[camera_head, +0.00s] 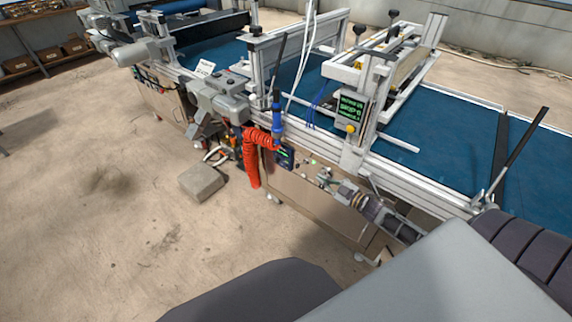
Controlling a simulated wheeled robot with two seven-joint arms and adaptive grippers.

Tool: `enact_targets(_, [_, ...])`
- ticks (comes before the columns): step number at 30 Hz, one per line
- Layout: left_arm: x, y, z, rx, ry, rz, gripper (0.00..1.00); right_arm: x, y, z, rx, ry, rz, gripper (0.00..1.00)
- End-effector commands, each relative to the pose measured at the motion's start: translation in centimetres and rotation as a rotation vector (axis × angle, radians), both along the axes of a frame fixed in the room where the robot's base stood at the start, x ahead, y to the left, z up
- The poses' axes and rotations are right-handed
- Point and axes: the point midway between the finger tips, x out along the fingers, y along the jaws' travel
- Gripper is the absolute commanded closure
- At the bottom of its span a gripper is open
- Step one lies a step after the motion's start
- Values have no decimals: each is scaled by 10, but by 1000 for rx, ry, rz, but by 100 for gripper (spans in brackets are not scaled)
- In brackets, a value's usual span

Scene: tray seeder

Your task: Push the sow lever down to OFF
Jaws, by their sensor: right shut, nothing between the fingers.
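The seeder's front panel (292,183) is a tan board under the conveyor frame, with small fittings and a green light near its upper middle. My right gripper (326,178) reaches in from the lower right, with its shut fingers close to these fittings. Nothing shows between the fingers. The sow lever is too small and too near the fingers to make out clearly. I cannot tell its position or whether the fingers touch it. My left gripper is not in view.
A small screen (351,106) with green text stands above the panel. A coiled orange hose (250,160) hangs left of the panel, beside a dark control box (285,157). A concrete block (201,182) lies on the floor. The blue belt (440,125) runs behind. The floor at left is open.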

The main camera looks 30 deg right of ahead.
Motion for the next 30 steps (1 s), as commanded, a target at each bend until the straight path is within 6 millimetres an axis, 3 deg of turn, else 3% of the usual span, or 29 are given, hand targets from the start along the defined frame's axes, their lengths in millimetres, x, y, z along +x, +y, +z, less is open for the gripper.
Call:
enact_targets(6, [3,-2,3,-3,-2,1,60,2,7,16,-5,-34,38,100])
enact_targets(20, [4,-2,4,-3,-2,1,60,4,8,16,-4,-36,38,100])
enact_targets(30, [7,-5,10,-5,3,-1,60,21,14,16,-4,-38,37,100])
